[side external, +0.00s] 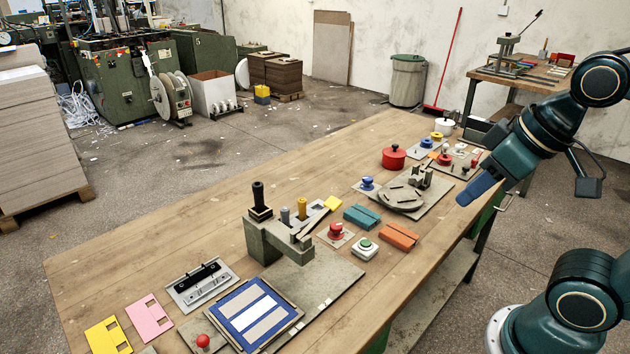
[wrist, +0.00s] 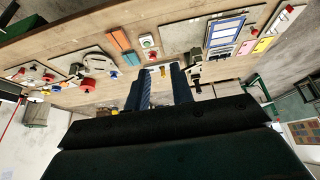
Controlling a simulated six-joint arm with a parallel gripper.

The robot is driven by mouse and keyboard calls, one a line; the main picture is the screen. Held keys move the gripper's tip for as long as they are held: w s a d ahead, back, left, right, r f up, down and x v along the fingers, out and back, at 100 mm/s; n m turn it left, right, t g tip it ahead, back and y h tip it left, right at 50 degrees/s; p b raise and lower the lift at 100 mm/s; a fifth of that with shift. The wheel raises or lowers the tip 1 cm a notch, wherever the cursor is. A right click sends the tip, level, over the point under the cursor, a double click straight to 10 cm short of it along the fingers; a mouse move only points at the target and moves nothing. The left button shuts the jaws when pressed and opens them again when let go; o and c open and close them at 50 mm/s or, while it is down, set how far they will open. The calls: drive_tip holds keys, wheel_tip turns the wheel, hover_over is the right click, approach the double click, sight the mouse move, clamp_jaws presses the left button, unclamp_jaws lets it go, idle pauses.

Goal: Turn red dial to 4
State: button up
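A red knob (side external: 335,230) sits on a small plate near the table's middle and looks like a dial. Another red knob (side external: 444,159) is on a panel at the far end. I cannot tell for sure which is the task's dial, and no numbers are legible. My gripper (side external: 477,190) hangs in the air off the table's right edge, apart from both knobs. In the wrist view its two blue fingers (wrist: 160,76) stand apart with a gap and nothing held between them.
A white-based green button (side external: 365,248), an orange block (side external: 398,236) and a teal block (side external: 361,216) lie around the nearer knob. A grey lever fixture (side external: 275,240) rises to its left.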

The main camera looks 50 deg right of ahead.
drive_tip(key=o, duration=0.3)
drive_tip(key=shift+w, duration=0.2)
drive_tip(key=shift+o, duration=1)
drive_tip(key=shift+w+r, duration=0.15)
drive_tip(key=shift+w, duration=0.1)
drive_tip(key=n+g, duration=0.6)
drive_tip(key=n, duration=0.9)
hover_over(336, 225)
wheel_tip(336, 225, down, 14)
drive_tip(key=shift+r, duration=0.1)
wheel_tip(336, 225, down, 14)
drive_tip(key=shift+r, duration=0.1)
